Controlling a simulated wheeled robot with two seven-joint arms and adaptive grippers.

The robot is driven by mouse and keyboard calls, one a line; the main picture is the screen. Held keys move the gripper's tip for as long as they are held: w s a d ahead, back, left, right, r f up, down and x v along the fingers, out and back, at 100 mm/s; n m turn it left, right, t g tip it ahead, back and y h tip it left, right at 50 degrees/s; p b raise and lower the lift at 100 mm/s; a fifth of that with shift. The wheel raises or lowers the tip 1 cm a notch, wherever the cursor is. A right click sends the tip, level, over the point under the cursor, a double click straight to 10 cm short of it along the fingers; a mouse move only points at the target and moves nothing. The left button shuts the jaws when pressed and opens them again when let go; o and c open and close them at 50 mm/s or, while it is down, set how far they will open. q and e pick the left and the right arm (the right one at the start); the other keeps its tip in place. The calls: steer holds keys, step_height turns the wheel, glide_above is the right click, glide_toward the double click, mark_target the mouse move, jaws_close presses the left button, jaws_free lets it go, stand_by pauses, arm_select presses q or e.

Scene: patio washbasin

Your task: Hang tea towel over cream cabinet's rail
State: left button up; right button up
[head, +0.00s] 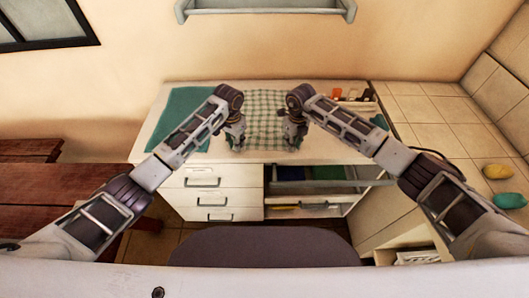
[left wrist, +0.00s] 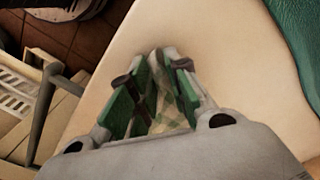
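My left gripper (head: 237,143) is at the towel's near left corner. In the left wrist view its green-padded fingers (left wrist: 158,90) are close together with checked cloth (left wrist: 168,108) between them. My right gripper (head: 294,140) is at the near right corner; its fingers are too small to read. A grey rail (head: 335,183) runs across the cabinet's front right, above the open compartment.
A teal cloth (head: 180,117) lies on the top's left; it also shows in the left wrist view (left wrist: 303,35). Small items in a holder (head: 352,96) stand at the back right. A dark rounded seat (head: 265,248) is in front. A tiled counter (head: 435,115) adjoins on the right.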

arm_select(q)
steer(key=shift+s+a+f, duration=0.1)
steer(key=shift+f, duration=0.1)
jaws_close()
arm_select(e)
steer(key=shift+s+d+f, duration=0.1)
steer(key=shift+d+f, duration=0.05)
steer(key=shift+f, duration=0.1)
jaws_close()
arm_select(q)
steer(key=shift+a, duration=0.1)
arm_select(e)
steer(key=shift+d, duration=0.1)
arm_select(q)
steer(key=shift+r+p, duration=0.25)
steer(key=shift+p, duration=0.05)
arm_select(e)
steer(key=shift+r, duration=0.2)
